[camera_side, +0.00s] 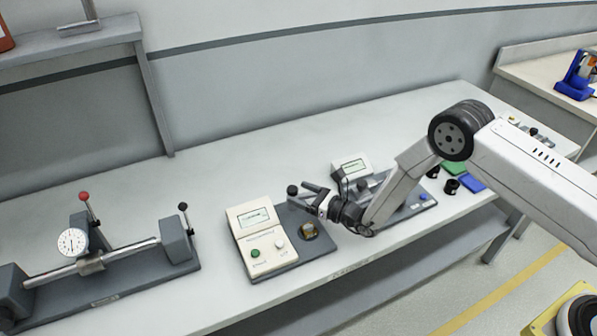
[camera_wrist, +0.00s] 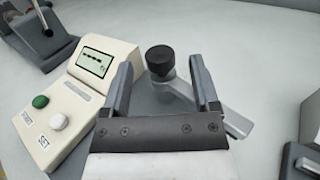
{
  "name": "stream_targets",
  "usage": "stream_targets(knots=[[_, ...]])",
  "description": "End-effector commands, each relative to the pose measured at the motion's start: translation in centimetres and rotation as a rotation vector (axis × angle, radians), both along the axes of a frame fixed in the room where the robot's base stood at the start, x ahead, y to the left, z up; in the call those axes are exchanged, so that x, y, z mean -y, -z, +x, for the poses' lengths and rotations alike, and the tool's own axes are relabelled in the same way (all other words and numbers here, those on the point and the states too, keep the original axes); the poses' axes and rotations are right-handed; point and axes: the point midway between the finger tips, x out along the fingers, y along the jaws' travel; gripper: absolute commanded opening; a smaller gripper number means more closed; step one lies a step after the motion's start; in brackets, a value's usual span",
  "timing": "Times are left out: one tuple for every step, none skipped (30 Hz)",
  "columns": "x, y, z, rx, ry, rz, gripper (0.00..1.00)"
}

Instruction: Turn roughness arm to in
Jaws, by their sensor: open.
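The roughness arm is a grey lever (camera_wrist: 232,120) with a black round knob (camera_wrist: 159,58) on one end, seen in the wrist view. It belongs to the tester with the cream control box (camera_side: 252,222), and its knob also shows in the side view (camera_side: 292,189). My gripper (camera_side: 307,197) is open and empty beside the knob. In the wrist view, its two fingers (camera_wrist: 161,66) stand left and right of the knob with gaps on both sides. I cannot tell whether the knob is at fingertip depth. Part of the lever is hidden behind the right finger and gripper body.
The cream box has a display (camera_wrist: 94,62), a green button (camera_wrist: 40,101) and a white button (camera_wrist: 59,121). A brass-coloured part (camera_side: 309,230) sits on the tester base. Another instrument (camera_side: 351,170) stands behind my gripper, and a dial-gauge bench (camera_side: 73,242) stands left. Bench between them is clear.

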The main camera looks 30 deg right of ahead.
Motion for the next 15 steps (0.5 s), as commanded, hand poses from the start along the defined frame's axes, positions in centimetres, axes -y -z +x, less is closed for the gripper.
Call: stream_targets(knots=[[0.4,0.0,-0.5,-0.002,0.001,0.000,0.78],[0.6,0.0,-0.8,-0.001,0.001,0.000,0.78],[0.8,0.0,-1.2,-0.002,0.001,0.000,0.78],[1.0,0.0,-1.5,-0.002,0.001,-0.001,0.78],[1.2,0.0,-1.7,-0.002,0.001,-0.001,0.78],[1.4,0.0,-2.1,-0.002,0.001,-0.001,0.78],[1.6,0.0,-2.3,-0.002,0.001,-0.001,0.78],[1.7,0.0,-2.5,-0.002,0.000,-0.001,0.78],[1.9,0.0,-2.8,-0.001,0.000,-0.001,0.78],[2.0,0.0,-3.0,-0.001,0.000,-0.001,0.78],[2.1,0.0,-3.2,-0.001,0.000,-0.001,0.78],[2.2,0.0,-3.3,-0.001,0.000,-0.001,0.78],[2.3,0.0,-3.4,-0.001,0.000,-0.001,0.78],[2.3,0.0,-3.5,0.000,0.000,0.000,0.78],[2.4,0.0,-3.6,0.000,0.000,0.000,0.78]])
